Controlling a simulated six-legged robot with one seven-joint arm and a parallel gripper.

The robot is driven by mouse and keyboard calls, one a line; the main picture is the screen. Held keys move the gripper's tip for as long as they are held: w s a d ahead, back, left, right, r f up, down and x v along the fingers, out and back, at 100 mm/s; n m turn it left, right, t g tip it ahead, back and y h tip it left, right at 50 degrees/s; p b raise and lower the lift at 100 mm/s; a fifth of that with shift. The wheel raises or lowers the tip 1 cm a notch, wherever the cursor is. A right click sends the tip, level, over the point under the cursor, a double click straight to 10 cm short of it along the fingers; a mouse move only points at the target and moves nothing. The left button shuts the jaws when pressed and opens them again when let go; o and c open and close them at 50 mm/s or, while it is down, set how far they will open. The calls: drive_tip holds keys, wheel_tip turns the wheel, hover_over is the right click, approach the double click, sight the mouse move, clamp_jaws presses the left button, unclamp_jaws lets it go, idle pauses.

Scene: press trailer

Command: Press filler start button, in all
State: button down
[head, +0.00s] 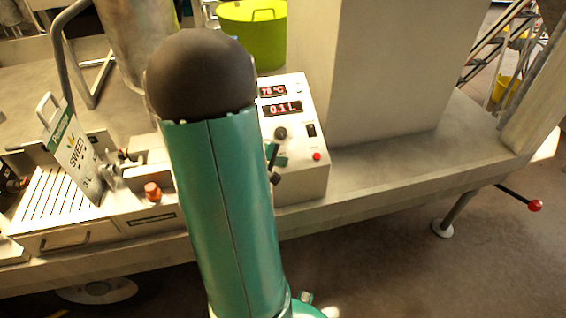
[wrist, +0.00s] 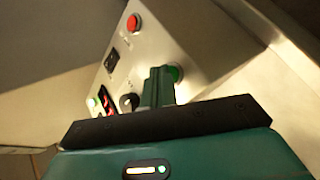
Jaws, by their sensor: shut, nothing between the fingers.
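The filler's control box (head: 313,183) stands on the trailer deck, with red-lit readouts (head: 282,109), a dark knob (head: 280,132) and a red button (head: 317,156). In the wrist view a round green button (wrist: 176,71) shows on the panel, partly hidden behind my fingers. My gripper (wrist: 160,72) is shut and empty, its teal fingertips right at the green button. I cannot tell whether they touch it. The red button (wrist: 133,22) and knob (wrist: 129,102) show beside it. In the head view my arm hides the panel's left part, and the green button cannot be made out.
A carton (head: 75,152) stands at the left by a slatted drip tray (head: 52,208). A red-orange knob (head: 152,190) is on the tray unit. A large pale block (head: 385,75) rises behind the box, and a yellow-green bucket (head: 253,32) stands behind. The deck's right front is clear.

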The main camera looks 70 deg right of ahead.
drive_tip(key=shift+s+a+r, duration=0.15)
drive_tip(key=shift+a+r, duration=0.1)
drive_tip(key=shift+r, duration=0.3)
drive_tip(key=shift+r, duration=0.1)
drive_tip(key=r, duration=0.1)
drive_tip(key=a+r, duration=0.1)
drive_tip(key=s+a+r, duration=0.1)
drive_tip(key=r, duration=0.1)
drive_tip(key=shift+s+r, duration=0.1)
idle(0.9)
